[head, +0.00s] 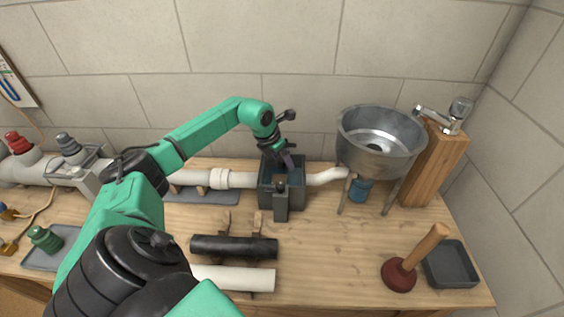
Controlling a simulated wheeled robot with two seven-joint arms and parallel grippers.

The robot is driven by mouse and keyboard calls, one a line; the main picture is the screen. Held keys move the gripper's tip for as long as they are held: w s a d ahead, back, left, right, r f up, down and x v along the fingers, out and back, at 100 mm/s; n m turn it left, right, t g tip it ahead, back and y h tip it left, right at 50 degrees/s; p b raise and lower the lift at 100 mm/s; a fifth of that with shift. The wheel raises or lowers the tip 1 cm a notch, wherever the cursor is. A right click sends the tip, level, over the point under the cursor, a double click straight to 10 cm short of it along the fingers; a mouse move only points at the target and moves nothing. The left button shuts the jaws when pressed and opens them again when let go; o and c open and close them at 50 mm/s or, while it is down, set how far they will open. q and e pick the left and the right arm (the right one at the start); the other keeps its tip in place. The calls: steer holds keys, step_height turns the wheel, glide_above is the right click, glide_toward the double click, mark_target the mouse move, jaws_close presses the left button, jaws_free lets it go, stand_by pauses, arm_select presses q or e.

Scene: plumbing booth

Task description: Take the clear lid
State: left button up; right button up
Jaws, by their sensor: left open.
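My left gripper (287,160) is open and points down into the top of a dark grey box (281,208) on the workbench, with a purplish-blue patch showing between the fingers and the box. No clear lid can be made out for certain at this box. A see-through, lid-like piece (88,158) shows on a pale pipe box at the left, partly behind my arm; I cannot tell whether it is the clear lid. My right gripper is not in view.
A white pipe (240,179) enters the box from the left. A steel basin (380,140) on legs stands right of the box. A black pipe (234,247) lies in front. A plunger (410,262) and grey tray (450,264) stand at front right. Bench between is clear.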

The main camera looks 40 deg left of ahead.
arm_select(q)
jaws_close()
